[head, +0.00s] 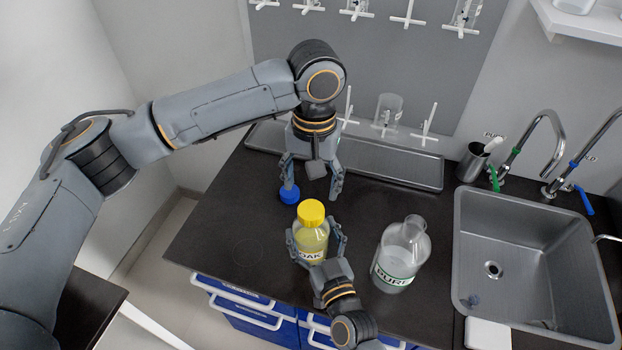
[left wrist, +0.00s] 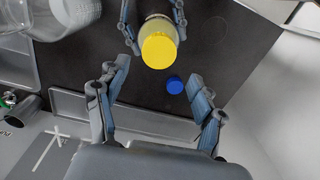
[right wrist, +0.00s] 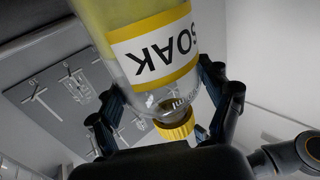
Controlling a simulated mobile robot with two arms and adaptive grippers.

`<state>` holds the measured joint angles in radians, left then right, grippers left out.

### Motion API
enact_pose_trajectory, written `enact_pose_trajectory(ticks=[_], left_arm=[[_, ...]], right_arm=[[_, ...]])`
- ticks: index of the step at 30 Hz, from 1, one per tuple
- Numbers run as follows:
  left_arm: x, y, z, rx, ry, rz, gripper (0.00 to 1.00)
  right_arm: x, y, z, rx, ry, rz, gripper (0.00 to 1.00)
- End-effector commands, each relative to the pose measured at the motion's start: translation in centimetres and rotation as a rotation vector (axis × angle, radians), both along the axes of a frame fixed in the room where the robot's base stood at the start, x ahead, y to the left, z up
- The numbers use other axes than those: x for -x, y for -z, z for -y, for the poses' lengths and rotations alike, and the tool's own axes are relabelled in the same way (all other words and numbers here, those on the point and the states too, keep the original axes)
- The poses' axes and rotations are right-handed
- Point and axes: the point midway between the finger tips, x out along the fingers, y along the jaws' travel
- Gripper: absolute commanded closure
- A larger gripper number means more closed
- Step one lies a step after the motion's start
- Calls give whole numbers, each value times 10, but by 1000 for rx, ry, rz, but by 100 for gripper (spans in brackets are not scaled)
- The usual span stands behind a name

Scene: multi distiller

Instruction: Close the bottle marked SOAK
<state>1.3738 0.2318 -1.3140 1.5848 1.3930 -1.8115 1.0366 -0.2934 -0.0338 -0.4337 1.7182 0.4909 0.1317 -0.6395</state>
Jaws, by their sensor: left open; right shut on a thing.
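The SOAK bottle (head: 310,243), clear with yellowish contents, stands upright on the dark counter. A yellow cap (head: 311,212) sits on its mouth and also shows in the left wrist view (left wrist: 158,50); how tight it is I cannot tell. My right gripper (head: 316,236) is shut on the bottle's body from the front. The right wrist view shows the SOAK label (right wrist: 155,50) upside down and the ribbed cap (right wrist: 178,130). My left gripper (head: 312,190) points down, open and empty, behind and above the bottle, its fingers apart from the cap.
A blue cap (head: 289,194) lies on the counter by my left gripper's left finger. The PURE bottle (head: 402,253), uncapped, stands to the right. A metal sink (head: 480,225) lies farther right. A grey tray (head: 400,174) runs along the back. The left counter is clear.

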Motion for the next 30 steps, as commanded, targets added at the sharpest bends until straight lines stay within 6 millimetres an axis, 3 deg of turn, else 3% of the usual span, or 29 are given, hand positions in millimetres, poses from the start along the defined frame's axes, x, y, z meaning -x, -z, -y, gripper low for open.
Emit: enact_pose_trajectory(ticks=[3,9,23,30], left_arm=[[1,-2,-1,11,-172,13,32],[1,-4,-1,20,-331,22,32],[2,-1,-1,21,-355,22,32],[2,30,-1,20,-355,20,32]], right_arm=[[0,0,0,-1,0,1,100],[0,-1,0,-1,0,1,100],[0,-1,0,-1,0,1,100],[0,-1,0,-1,0,1,100]])
